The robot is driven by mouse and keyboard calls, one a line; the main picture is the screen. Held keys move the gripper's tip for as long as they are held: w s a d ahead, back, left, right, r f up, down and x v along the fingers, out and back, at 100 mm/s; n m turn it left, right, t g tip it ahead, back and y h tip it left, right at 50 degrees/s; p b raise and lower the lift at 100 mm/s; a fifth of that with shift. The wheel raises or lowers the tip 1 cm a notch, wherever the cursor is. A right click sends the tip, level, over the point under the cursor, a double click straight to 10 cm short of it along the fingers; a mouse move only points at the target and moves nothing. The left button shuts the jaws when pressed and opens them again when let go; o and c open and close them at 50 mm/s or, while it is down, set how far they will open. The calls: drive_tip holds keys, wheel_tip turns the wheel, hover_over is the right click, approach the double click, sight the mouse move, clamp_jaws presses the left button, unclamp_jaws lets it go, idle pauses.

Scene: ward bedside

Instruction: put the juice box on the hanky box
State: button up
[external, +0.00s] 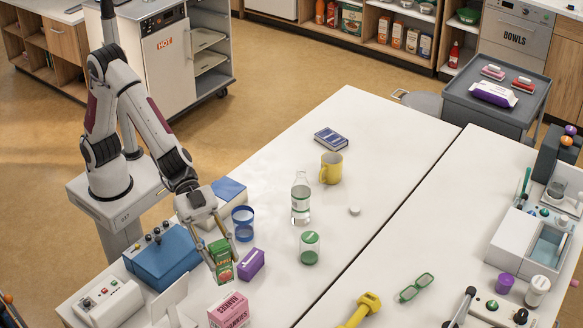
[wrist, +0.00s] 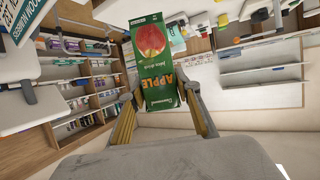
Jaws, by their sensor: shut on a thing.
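My gripper (external: 221,256) is shut on the green apple juice box (external: 222,268), above the near left part of the white table. In the wrist view the juice box (wrist: 156,68) sits between both fingers, with its red apple picture and "APPLE" lettering showing. A small purple box (external: 251,265), which may be the hanky box, stands just right of the juice box. A pink box with printed lettering (external: 229,311) stands nearer the front edge. I cannot read which box is for hankies. Whether the juice box touches the table is unclear.
A blue case (external: 163,258) is at the left. The table's middle (external: 375,190) has free room.

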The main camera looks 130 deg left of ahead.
sight(224, 282)
drive_tip(key=shift+f, duration=0.1)
drive_tip(key=shift+f, duration=3)
drive_tip(key=shift+f, duration=0.1)
drive_tip(key=shift+f, duration=1.75)
drive_tip(key=shift+f, duration=0.15)
drive_tip(key=o, duration=1.2)
drive_tip(key=shift+o, duration=0.2)
